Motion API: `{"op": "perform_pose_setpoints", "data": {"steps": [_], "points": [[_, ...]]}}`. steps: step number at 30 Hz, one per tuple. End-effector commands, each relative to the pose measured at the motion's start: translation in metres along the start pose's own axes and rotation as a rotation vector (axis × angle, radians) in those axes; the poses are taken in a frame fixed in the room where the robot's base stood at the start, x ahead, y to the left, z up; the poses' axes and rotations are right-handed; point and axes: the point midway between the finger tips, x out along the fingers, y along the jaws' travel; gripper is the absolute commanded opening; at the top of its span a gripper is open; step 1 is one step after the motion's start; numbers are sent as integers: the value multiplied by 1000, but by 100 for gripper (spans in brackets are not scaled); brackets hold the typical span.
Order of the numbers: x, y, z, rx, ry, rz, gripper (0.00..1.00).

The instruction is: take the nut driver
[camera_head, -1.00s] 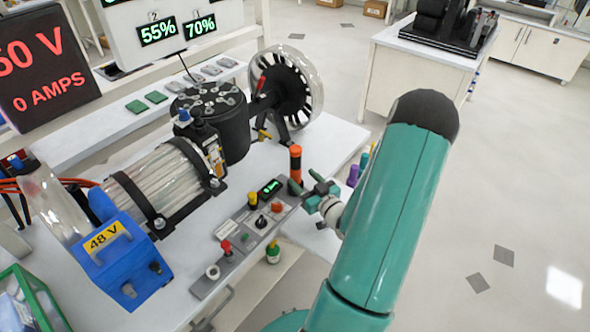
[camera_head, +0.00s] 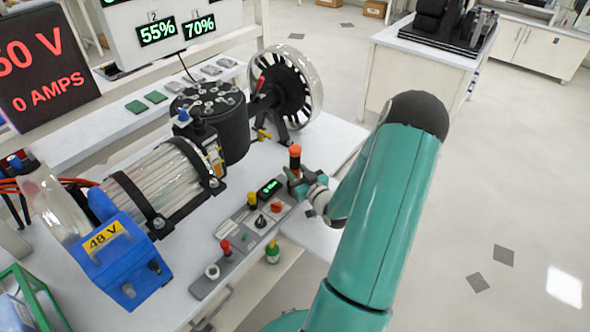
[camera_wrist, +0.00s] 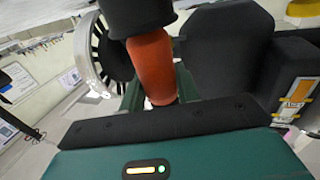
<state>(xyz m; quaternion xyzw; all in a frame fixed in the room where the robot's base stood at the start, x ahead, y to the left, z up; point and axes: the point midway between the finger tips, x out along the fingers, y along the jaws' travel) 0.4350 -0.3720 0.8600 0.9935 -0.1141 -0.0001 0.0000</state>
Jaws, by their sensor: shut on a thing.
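The nut driver (camera_head: 295,158), with an orange and black handle, stands upright at the right end of the grey control panel on the bench. My gripper (camera_head: 296,180) is shut on it, with the green fingers around the lower part of the handle. In the wrist view the orange and black handle (camera_wrist: 152,68) rises between the fingers (camera_wrist: 158,95). The fingers and my arm hide the lower end of the nut driver.
The control panel (camera_head: 236,240) with knobs and buttons lies just left of my gripper. A motor rig with a black round unit (camera_head: 222,125) and a spoked wheel (camera_head: 285,88) stands behind. A blue 48 V box (camera_head: 122,262) sits front left. The floor on the right is clear.

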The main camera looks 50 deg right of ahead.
Motion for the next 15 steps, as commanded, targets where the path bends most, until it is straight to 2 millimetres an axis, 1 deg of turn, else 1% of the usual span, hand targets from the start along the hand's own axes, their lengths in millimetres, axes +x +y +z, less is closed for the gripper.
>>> {"op": "perform_pose_setpoints", "data": {"steps": [8, 11, 15], "points": [[0, 0, -3, -2, 2, 0, 0], [0, 0, -8, -3, 3, -1, 0], [1, 0, -20, -4, 4, -1, 0]]}}
